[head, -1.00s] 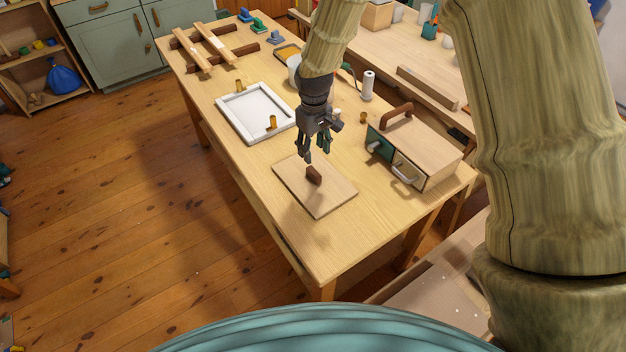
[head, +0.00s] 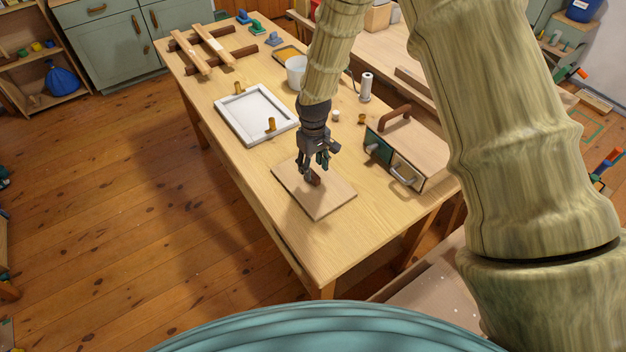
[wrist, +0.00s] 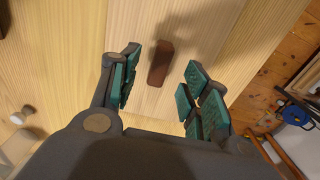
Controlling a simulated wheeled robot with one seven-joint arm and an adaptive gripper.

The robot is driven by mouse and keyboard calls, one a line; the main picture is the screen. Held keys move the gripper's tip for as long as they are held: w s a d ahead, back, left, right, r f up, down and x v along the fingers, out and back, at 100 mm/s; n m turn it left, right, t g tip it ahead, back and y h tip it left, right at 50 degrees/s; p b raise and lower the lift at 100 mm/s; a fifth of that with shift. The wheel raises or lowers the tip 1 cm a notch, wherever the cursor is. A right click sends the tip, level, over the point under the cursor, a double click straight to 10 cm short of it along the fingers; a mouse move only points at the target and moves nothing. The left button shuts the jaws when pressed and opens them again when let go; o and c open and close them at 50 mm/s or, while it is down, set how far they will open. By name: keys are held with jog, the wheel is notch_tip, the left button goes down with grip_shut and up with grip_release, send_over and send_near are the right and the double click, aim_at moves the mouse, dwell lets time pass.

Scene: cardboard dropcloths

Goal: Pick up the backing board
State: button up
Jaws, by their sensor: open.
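The backing board (head: 322,204) is a flat light-wood panel lying on the workbench, with a small dark brown block handle (head: 316,180) on its middle. My gripper (head: 314,175) is right above the board, pointing down at the handle. In the wrist view the brown handle (wrist: 160,63) shows between and just beyond the two teal-padded fingers of my gripper (wrist: 158,88). The fingers are open and apart from each other, with space on both sides of the handle. The board (wrist: 205,50) spreads behind it. In the head view the fingers partly hide the handle.
A white frame (head: 228,107) with brass-coloured knobs lies left of the board on the workbench (head: 300,243). A wooden box with a brown handle (head: 425,150) stands close on the right. A white bucket (head: 296,70) stands farther back. The bench front is clear.

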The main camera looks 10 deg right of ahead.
aim_at(313, 173)
jog(key=shift+w+f+p, duration=0.15)
jog(key=shift+f+p, duration=1)
jog(key=shift+f, duration=1.2)
grip_shut()
